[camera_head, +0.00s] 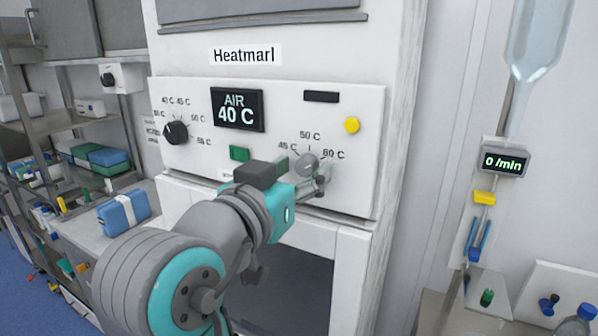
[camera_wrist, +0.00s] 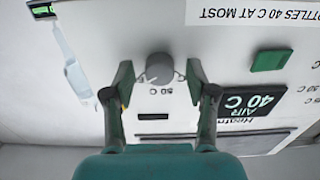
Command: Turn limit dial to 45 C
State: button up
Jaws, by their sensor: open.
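The limit dial (camera_head: 307,161) is a grey round knob at the lower right of the white Heatmarl panel, with 45 C, 50 C and 60 C printed around it. My gripper (camera_head: 302,172) is at this dial, its fingers open on either side of it. In the wrist view, which is upside down, the dial (camera_wrist: 159,66) stands between the two green fingertips of my gripper (camera_wrist: 158,75). Small gaps seem to show beside the knob; whether a fingertip touches it I cannot tell. The dial's pointer is not clear enough to read.
A black dial (camera_head: 175,132) is at the panel's left. The display (camera_head: 237,109) reads AIR 40 C. A green button (camera_head: 239,153) and a yellow button (camera_head: 352,125) are near the limit dial. A drip stand display (camera_head: 505,160) reading 0/min stands at right.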

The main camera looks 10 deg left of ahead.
grip_shut()
jog(key=shift+n, duration=0.4)
jog(key=n, duration=0.5)
jog(key=shift+d+n, duration=0.1)
jog(key=shift+n, duration=0.2)
jog(key=n, duration=1.1)
jog(key=shift+n, duration=0.4)
jog(key=n, duration=0.5)
jog(key=shift+n, duration=0.4)
